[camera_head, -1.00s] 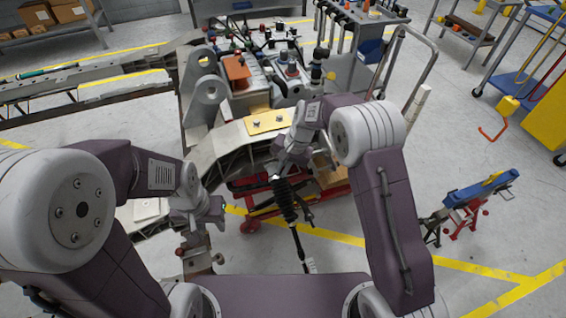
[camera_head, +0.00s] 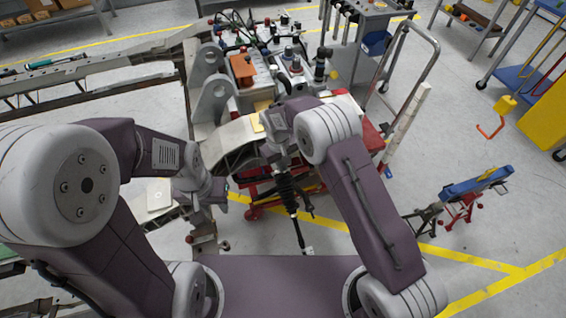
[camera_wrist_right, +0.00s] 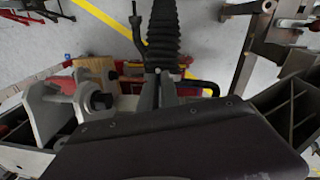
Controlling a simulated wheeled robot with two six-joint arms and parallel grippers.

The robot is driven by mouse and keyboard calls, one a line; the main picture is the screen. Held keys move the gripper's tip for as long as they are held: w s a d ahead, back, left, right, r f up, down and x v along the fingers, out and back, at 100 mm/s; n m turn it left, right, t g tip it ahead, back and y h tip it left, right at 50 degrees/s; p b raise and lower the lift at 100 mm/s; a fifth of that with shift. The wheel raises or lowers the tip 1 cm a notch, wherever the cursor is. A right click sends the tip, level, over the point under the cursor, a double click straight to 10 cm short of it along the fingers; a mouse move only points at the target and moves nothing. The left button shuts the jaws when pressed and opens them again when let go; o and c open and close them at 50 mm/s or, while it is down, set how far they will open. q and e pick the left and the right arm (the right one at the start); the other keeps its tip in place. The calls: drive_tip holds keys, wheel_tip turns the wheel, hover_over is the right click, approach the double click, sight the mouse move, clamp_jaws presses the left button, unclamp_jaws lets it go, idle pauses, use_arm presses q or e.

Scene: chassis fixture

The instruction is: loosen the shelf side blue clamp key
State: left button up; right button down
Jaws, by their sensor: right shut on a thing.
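A blue clamp-like beam (camera_head: 476,186) rests on red and grey stands on the floor at the right of the head view; I cannot make out its key. My right gripper (camera_head: 280,160) is shut on a rod with a black ribbed boot (camera_head: 287,190), which hangs down below it. In the right wrist view the boot (camera_wrist_right: 163,35) shows at the top, between and beyond the fingers (camera_wrist_right: 158,90). My left gripper (camera_head: 205,190) is beside the chassis rail, near a brown metal post (camera_head: 205,243); its fingers are too unclear to tell their state.
The grey chassis fixture (camera_head: 215,98) stands ahead, with an orange block (camera_head: 243,70) and fittings on it. A red cart (camera_head: 370,140) with a tall handle stands behind my right arm. Yellow lines mark the floor.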

drive_tip(key=n, duration=0.1)
drive_tip(key=n+t+h, duration=0.1)
drive_tip(key=n, duration=0.1)
drive_tip(key=shift+s+a, duration=0.15)
drive_tip(key=shift+a, duration=0.05)
drive_tip(key=n, duration=0.2)
drive_tip(key=n+t, duration=0.1)
drive_tip(key=shift+s+a+f+n+h+b, duration=0.1)
drive_tip(key=shift+s+f+n+h+b, duration=0.05)
drive_tip(key=shift+n+h+b, duration=0.25)
drive_tip(key=n+t+b, duration=0.1)
drive_tip(key=n+b, duration=0.1)
drive_tip(key=n, duration=0.1)
drive_tip(key=shift+s+f, duration=0.15)
drive_tip(key=shift+s+n+t+b, duration=0.1)
drive_tip(key=shift+n+t+b, duration=0.8)
drive_tip(key=shift+n, duration=0.6)
drive_tip(key=c, duration=1.6)
unclamp_jaws()
drive_tip(key=shift+r, duration=0.2)
